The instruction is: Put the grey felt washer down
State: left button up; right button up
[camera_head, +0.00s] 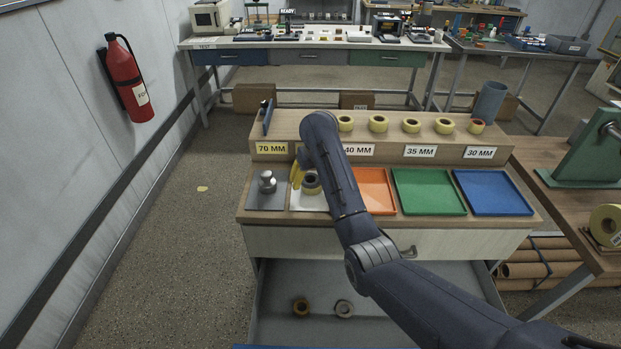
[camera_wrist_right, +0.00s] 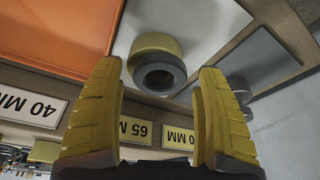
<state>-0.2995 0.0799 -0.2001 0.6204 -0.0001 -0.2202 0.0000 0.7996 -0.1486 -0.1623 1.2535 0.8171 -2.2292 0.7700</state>
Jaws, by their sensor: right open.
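The grey felt washer (camera_wrist_right: 158,75) lies against the near face of a yellow ring (camera_wrist_right: 156,43) over the white tray (camera_wrist_right: 195,15), seen between my fingers in the right wrist view. My right gripper (camera_wrist_right: 160,78) is open, with one yellow finger on each side of the washer and gaps between. In the head view my right gripper (camera_head: 303,177) is low over the white tray (camera_head: 308,203), and its arm hides part of it. The grey washer (camera_head: 312,187) shows just beside the fingers. My left gripper is not in view.
A metal weight (camera_head: 267,182) stands on a grey plate left of the white tray. Orange (camera_head: 377,192), green (camera_head: 428,192) and blue (camera_head: 490,192) trays lie to the right, empty where visible. Several yellow rings stand on the labelled shelf. An open drawer (camera_head: 385,322) below holds two rings.

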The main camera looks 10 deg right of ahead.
aim_at(313, 184)
jog(key=shift+r, duration=0.35)
jog(key=v, duration=0.6)
jog(key=shift+a, duration=0.1)
jog(key=shift+v, duration=0.85)
jog(key=shift+o, duration=0.4)
